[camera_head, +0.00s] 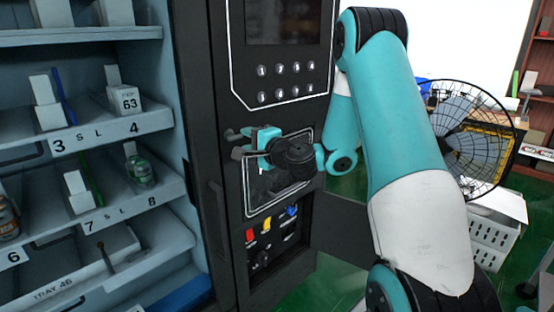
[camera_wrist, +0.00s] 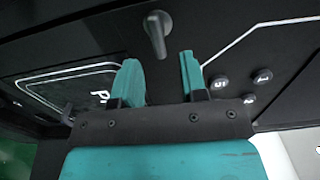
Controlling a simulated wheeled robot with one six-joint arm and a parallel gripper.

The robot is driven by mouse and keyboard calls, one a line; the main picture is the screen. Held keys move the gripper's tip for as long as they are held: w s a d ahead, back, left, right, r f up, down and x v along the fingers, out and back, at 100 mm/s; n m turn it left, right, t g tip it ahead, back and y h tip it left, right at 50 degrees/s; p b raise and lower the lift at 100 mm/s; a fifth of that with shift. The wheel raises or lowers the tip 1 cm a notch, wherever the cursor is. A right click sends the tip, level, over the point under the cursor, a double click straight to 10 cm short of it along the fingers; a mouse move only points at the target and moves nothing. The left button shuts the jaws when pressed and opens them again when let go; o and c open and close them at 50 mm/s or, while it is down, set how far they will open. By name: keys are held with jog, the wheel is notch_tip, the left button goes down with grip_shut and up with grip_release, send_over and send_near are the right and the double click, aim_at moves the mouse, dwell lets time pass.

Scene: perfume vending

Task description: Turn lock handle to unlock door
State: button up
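The grey lock handle (camera_wrist: 157,32) hangs down from a round pivot on the black door in the wrist view. In the head view a dark handle (camera_head: 231,134) shows at the left of my gripper, on the black door front (camera_head: 222,60). My gripper (camera_wrist: 160,70) has two teal fingers spread apart with nothing between them. The handle's lower end lies just beyond the fingertips, roughly in line with the gap. I cannot tell whether either finger touches it. In the head view my gripper (camera_head: 252,140) is close to the door, and the wrist partly covers the panel behind.
A keypad (camera_head: 285,82) is above my gripper, and coloured switches (camera_head: 268,228) are below. Open shelves (camera_head: 90,135) with small boxes and bottles stand at the left. A round fan (camera_head: 470,140) and a white crate (camera_head: 492,235) are at the right, on green floor.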

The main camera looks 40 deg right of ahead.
jog(key=s+b, duration=1.2)
jog(key=s, duration=0.1)
jog(key=shift+d, duration=0.25)
